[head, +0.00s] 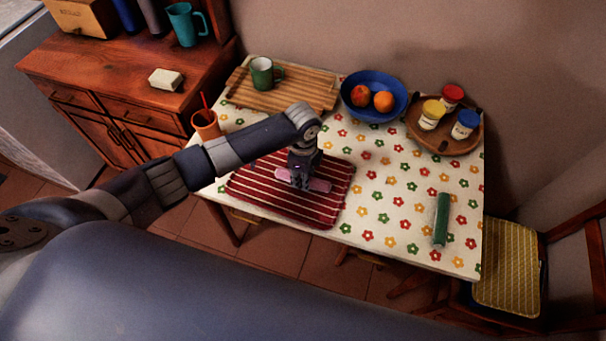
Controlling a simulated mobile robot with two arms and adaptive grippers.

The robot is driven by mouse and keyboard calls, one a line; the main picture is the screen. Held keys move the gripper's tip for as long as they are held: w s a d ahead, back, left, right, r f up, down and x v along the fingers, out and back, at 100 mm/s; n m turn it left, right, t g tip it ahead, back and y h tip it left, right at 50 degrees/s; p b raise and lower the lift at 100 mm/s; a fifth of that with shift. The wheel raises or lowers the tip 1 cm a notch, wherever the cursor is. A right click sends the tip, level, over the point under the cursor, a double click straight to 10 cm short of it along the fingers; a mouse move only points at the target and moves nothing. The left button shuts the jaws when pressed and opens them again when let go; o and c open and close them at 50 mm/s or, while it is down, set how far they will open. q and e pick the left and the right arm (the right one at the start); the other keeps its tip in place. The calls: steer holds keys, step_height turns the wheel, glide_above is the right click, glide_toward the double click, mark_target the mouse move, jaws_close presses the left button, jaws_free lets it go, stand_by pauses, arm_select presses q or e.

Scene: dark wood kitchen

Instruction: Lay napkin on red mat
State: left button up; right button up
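The red mat (325,213) with white stripes lies on the near left part of the flowered table. A small pink folded or rolled cloth, which looks like the napkin (319,186), is at the middle of the mat. My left gripper (300,184) points down over the napkin, which shows on both sides of it. The fingertips overlap the napkin, so I cannot tell whether they are shut on it. I also cannot tell whether the napkin touches the mat. My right gripper is not in view.
A green cylinder (441,220) lies at the table's right. At the back are a wooden board (305,90) with a green mug (262,73), a blue fruit bowl (373,113) and a round tray (462,146) with jars. An orange cup (206,125) stands at the left edge.

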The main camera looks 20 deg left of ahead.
arm_select(q)
steer(key=shift+f, duration=0.1)
steer(key=o, duration=0.9)
step_height(320, 180, up, 12)
steer(key=shift+b, duration=0.45)
steer(key=shift+s, duration=0.1)
